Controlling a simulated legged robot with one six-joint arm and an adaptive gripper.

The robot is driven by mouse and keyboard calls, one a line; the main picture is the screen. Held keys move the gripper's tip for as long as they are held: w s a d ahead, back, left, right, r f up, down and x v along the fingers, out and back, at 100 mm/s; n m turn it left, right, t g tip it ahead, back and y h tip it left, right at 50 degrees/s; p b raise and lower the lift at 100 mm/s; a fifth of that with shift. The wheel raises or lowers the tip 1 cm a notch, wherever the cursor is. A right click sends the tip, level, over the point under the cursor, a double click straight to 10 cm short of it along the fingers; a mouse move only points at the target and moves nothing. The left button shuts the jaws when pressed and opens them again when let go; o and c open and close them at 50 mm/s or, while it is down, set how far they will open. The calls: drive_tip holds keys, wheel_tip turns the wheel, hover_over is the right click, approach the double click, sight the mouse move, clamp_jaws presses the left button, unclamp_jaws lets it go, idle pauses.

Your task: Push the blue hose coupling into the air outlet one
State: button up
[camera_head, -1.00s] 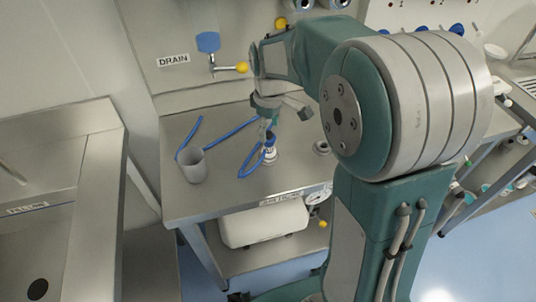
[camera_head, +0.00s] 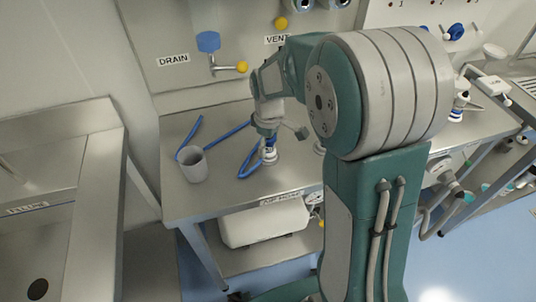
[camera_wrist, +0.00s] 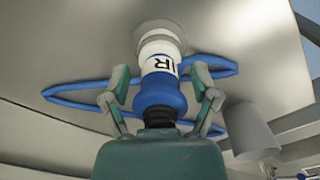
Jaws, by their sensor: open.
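The blue hose coupling (camera_wrist: 158,93) stands between my gripper's fingers in the wrist view. Directly beyond its blue body is a white collar (camera_wrist: 159,48) with a partly visible label reading "IR", on a round grey metal base (camera_wrist: 160,29). I cannot tell how far the coupling is seated in it. My gripper (camera_wrist: 161,72) is open, with one finger on each side and apart from the coupling. In the head view my gripper (camera_head: 268,128) is over the same white outlet (camera_head: 269,155) on the steel table. The blue hose (camera_head: 247,166) loops around there.
A grey cup (camera_head: 193,165) stands on the steel table (camera_head: 225,190) to the left. A wall valve (camera_head: 210,52) labelled DRAIN is behind it. A sink counter (camera_head: 85,180) is at far left. My arm hides the table's right part.

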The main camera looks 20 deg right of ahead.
clamp_jaws()
drive_tip(key=shift+r, duration=0.1)
drive_tip(key=shift+r, duration=4)
